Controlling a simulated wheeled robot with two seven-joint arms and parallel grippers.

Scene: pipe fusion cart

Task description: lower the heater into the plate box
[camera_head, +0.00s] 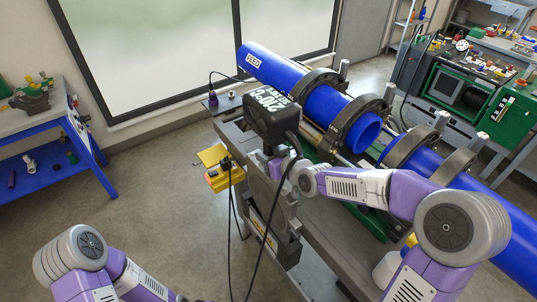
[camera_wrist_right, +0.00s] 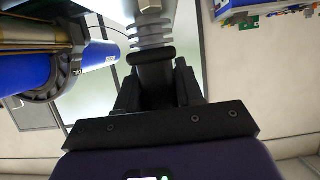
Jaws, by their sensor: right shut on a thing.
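The heater (camera_head: 271,122) is a black box with a lit digital readout and a grey plate (camera_head: 263,186) below it. It is upright at the near side of the cart. My right gripper (camera_wrist_right: 155,82) is shut on its black handle (camera_wrist_right: 150,56), with grey fins just beyond in the right wrist view. The dark plate box (camera_head: 287,252), with a yellow label, is on the cart's side below the plate. I cannot tell how far the plate's lower edge is inside it. My left arm is at the lower left; its gripper is out of view.
Blue pipes (camera_head: 323,103) lie in dark clamps (camera_head: 356,126) on the cart, right behind the heater. Black cables hang by the heater and the box. A blue bench (camera_head: 45,135) stands far left; floor between is clear.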

